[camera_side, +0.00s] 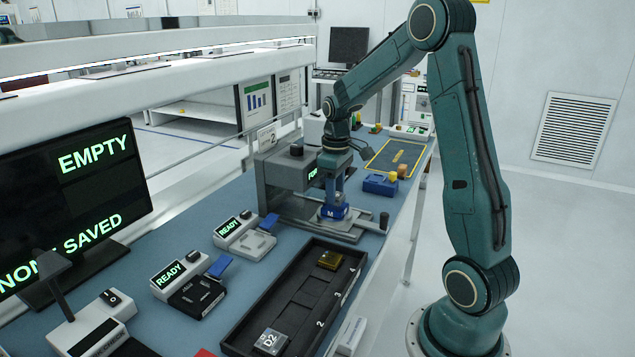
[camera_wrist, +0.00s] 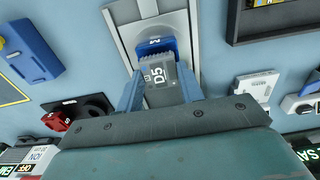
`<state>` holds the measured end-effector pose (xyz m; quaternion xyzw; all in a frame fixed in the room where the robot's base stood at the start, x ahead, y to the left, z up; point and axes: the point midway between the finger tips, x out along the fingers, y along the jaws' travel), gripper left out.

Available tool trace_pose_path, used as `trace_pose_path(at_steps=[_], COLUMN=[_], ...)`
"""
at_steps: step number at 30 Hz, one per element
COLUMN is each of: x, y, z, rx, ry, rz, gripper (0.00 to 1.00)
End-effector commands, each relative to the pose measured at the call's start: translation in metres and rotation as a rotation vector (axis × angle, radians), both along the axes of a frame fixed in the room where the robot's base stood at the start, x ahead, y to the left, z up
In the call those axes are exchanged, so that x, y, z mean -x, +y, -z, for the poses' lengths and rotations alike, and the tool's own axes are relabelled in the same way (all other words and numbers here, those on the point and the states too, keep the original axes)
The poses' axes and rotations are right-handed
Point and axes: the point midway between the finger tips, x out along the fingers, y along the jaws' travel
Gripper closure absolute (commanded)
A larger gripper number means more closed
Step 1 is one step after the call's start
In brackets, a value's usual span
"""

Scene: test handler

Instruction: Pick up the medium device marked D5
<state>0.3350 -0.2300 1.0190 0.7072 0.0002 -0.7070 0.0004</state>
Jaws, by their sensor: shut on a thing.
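The grey device marked D5 (camera_wrist: 158,82) is between the two blue fingers of my gripper (camera_wrist: 160,75) in the wrist view. My gripper is shut on it. Just beyond it is a blue block marked M (camera_wrist: 150,48) on a light metal plate. In the side view my gripper (camera_side: 335,186) points down right above the blue M block (camera_side: 335,212) at the grey test machine (camera_side: 285,180). D5 cannot be made out in the side view. Whether D5 touches the block cannot be told.
A blue box (camera_side: 380,185) lies behind the machine. A monitor (camera_side: 75,205) reads EMPTY.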

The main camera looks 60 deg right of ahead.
Motion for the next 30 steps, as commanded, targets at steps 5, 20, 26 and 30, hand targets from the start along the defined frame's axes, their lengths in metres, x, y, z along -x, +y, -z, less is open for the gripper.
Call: trace_pose_path(at_steps=[5, 20, 26, 30], x=[0.0, 0.0, 0.0, 0.0], y=[0.0, 0.0, 0.0, 0.0], z=[-0.007, -0.024, -0.031, -0.036], rx=[0.001, 0.001, 0.001, 0.0], ry=[-0.001, -0.001, -0.001, 0.0], rz=[0.0, 0.0, 0.0, 0.0], gripper=[0.86, 0.86, 0.86, 0.86])
